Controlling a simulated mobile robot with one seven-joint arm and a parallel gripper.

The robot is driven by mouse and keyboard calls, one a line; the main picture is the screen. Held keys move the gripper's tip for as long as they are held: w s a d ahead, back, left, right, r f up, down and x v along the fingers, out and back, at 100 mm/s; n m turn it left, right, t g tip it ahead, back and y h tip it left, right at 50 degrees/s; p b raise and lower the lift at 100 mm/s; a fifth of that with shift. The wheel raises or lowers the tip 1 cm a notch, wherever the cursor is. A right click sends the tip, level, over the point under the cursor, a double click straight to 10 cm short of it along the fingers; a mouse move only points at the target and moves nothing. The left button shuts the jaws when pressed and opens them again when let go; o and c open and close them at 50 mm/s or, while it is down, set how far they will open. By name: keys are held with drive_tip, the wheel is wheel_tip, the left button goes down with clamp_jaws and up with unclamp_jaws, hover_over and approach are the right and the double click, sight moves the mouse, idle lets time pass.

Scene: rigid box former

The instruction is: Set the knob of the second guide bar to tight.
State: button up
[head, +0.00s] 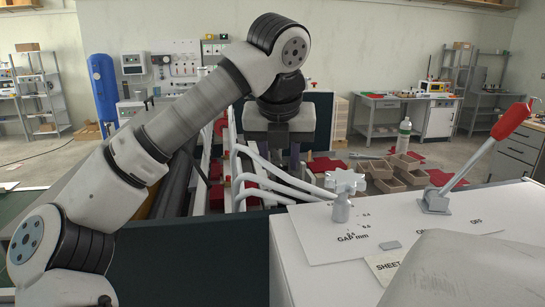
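White guide bars (264,184) run along the box former, left of centre in the head view, several of them bent and close together. Small red parts (217,196) show among the bars, but I cannot tell which is the second bar's knob or how it is set. My arm reaches in from the left, and my gripper (283,158) points down over the far part of the bars. Its dark fingers are small and partly hidden, so I cannot tell whether they are open or touch anything.
A white star-shaped knob (343,186) stands on the white cabinet top (310,250), by a "GAP mm" scale. A red-handled lever (478,158) rises to its right. Cardboard trays (383,181) and a bottle (404,135) stand behind the cabinet.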

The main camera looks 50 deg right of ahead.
drive_tip(key=shift+s+d+f, duration=0.1)
drive_tip(key=shift+c, duration=0.5)
drive_tip(key=c, duration=0.6)
drive_tip(key=shift+m, duration=0.4)
drive_tip(key=m, duration=0.1)
drive_tip(key=m+g, duration=0.1)
drive_tip(key=m, duration=0.1)
drive_tip(key=shift+w+m+h, duration=0.25)
drive_tip(key=shift+m+h, duration=0.15)
drive_tip(key=m+g, duration=0.1)
drive_tip(key=m, duration=0.1)
drive_tip(key=m+g, duration=0.1)
drive_tip(key=m, duration=0.1)
drive_tip(key=shift+w+m, duration=0.2)
drive_tip(key=shift+m, duration=0.1)
drive_tip(key=m+g, duration=0.2)
drive_tip(key=m, duration=0.2)
drive_tip(key=shift+w, duration=0.15)
drive_tip(key=m, duration=0.2)
drive_tip(key=m+g+y, duration=0.1)
drive_tip(key=m, duration=0.1)
drive_tip(key=shift+w+d+m+y, duration=0.1)
drive_tip(key=shift+m+y, duration=0.2)
